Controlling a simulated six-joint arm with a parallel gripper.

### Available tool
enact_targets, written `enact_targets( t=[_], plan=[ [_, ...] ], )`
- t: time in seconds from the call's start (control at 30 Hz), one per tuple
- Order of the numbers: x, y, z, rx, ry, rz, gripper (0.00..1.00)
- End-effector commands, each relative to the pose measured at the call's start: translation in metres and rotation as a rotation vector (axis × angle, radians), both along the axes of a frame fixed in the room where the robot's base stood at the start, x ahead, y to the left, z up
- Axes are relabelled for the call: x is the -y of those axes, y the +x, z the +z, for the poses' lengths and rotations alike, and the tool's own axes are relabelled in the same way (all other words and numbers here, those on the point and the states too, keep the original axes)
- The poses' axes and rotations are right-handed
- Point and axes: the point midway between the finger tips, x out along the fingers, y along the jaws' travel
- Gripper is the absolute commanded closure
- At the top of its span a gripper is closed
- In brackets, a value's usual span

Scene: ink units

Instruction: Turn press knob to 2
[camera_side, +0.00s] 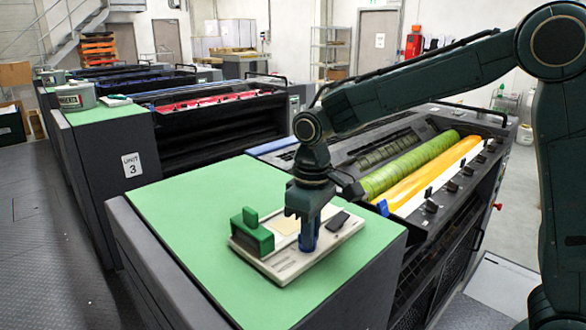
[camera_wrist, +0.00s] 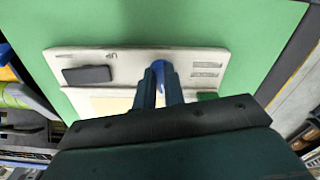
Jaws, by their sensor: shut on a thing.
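A pale panel (camera_side: 288,266) lies on the green top of the near unit, and it also shows in the wrist view (camera_wrist: 131,63). My gripper (camera_side: 306,232) points down over the panel's middle and is shut on a blue knob (camera_side: 308,243). In the wrist view the blue knob (camera_wrist: 162,70) shows between my fingertips (camera_wrist: 160,82), near one long edge of the panel. The fingers hide much of it, and I cannot read its setting.
A green block with an upright handle (camera_side: 252,231) stands at the panel's left end. A flat black piece (camera_side: 339,220) lies at the other end, also in the wrist view (camera_wrist: 87,74). Green and yellow rollers (camera_side: 425,170) are at right. The green top (camera_side: 172,205) is otherwise clear.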

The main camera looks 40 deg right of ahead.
Motion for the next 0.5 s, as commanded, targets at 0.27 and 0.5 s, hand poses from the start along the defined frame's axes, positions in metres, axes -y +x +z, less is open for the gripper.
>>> enact_targets(
  t=[0.27,0.5],
  plan=[
    [-0.0013,0.0002,0.0006,0.002,0.0,-0.176,1.0],
    [-0.0016,0.0003,0.0007,0.002,0.0,-0.239,1.0]
  ],
)
